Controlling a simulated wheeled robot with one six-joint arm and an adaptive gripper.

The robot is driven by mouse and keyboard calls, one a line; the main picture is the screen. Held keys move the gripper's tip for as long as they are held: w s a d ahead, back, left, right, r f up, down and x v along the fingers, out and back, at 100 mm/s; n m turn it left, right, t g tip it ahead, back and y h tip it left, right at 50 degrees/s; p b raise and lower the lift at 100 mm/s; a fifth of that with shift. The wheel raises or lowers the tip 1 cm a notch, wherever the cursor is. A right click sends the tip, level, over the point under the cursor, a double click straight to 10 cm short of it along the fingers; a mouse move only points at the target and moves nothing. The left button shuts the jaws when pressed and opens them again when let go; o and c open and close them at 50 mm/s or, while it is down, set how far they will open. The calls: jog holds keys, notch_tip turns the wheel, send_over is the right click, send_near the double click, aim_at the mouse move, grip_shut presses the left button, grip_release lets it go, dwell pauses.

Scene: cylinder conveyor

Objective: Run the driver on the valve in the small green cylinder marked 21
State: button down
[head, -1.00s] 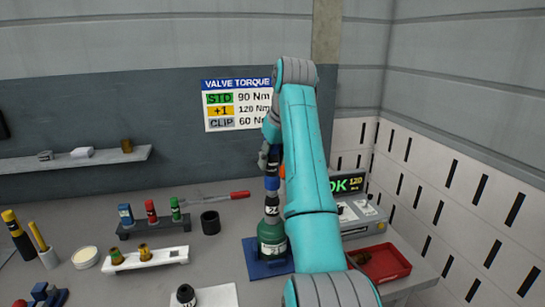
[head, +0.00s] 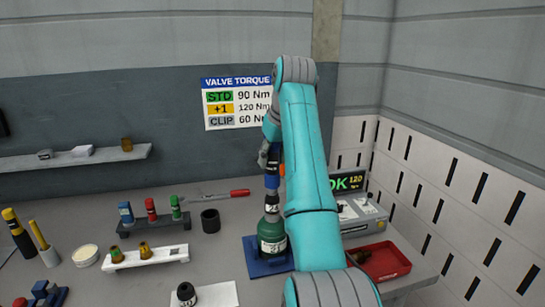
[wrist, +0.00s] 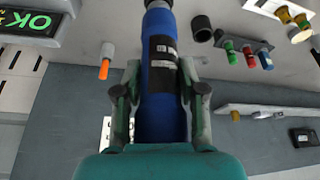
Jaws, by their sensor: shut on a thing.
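A small green cylinder (head: 271,236) stands upright in a blue holder (head: 252,262) on the bench in the head view, partly hidden by my arm. My gripper (wrist: 158,95) is shut on the blue driver (wrist: 160,65), which also shows upright above the cylinder in the head view (head: 272,182). The driver's lower dark end sits at the cylinder's top; the valve itself is hidden. A tester display (head: 347,182) behind my arm reads OK 120, and OK also shows in the wrist view (wrist: 38,28).
A wall sign (head: 236,104) lists STD 90, +1 120 and CLIP 60 Nm. A rack (head: 153,229) with coloured sockets and a black cup (head: 210,221) stand left of the cylinder. A red tray (head: 384,261) is at the right. A white block (head: 150,261) holds brass valves.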

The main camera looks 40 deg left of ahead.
jog(key=shift+f, duration=0.25)
dwell(0.4)
jog(key=shift+r, duration=0.65)
dwell(3.0)
jog(key=shift+r, duration=3.05)
jog(key=shift+s, duration=0.15)
